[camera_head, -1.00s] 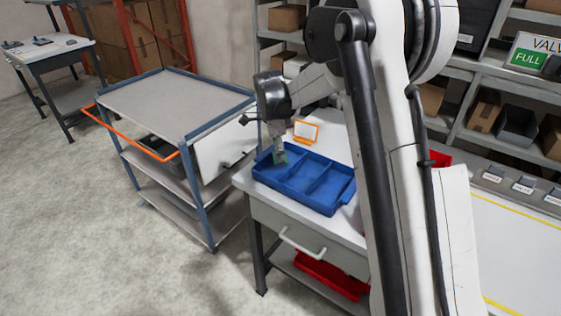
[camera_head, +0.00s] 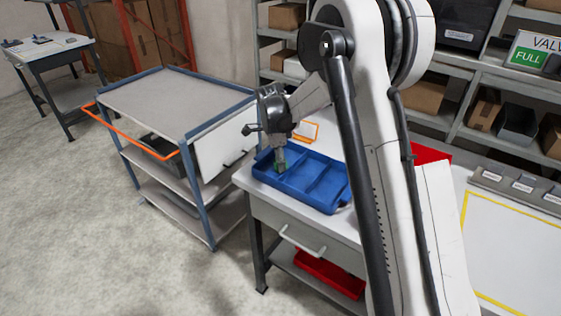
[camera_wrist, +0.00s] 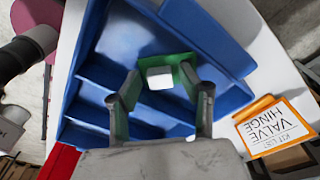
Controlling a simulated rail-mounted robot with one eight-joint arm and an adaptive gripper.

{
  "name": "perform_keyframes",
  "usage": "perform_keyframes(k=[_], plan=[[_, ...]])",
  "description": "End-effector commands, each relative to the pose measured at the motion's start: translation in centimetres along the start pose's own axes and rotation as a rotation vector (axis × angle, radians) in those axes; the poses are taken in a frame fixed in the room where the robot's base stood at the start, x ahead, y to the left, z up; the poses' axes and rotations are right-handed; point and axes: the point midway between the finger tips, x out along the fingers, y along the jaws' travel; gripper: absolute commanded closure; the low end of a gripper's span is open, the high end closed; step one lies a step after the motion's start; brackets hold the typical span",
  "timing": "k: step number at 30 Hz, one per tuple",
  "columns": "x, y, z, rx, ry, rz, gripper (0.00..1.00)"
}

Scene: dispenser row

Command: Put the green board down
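The green board (camera_wrist: 178,58), with a white block on it, is between the two fingertips of my gripper (camera_wrist: 160,78) in the wrist view. The fingers appear to meet its two sides. In the head view, my gripper (camera_head: 280,166) points down into the left compartment of the blue tray (camera_head: 322,209), and only a little green shows at its tip. The tray's divided inside also shows in the wrist view (camera_wrist: 85,92). I cannot tell whether the board touches the tray floor.
The tray stands on a white workbench (camera_head: 345,228). A grey cart (camera_head: 175,100) is to the left. The other compartments look empty.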

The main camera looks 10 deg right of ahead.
Motion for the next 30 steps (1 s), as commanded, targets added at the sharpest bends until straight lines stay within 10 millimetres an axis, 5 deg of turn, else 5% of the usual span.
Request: perform_keyframes(k=[13, 30], plan=[[-1.0, 0.0, 0.0, 0.0, 0.0, 0.0, 0.57], [-11.1, 0.0, 0.0, 0.0, 0.0, 0.0, 0.57]])
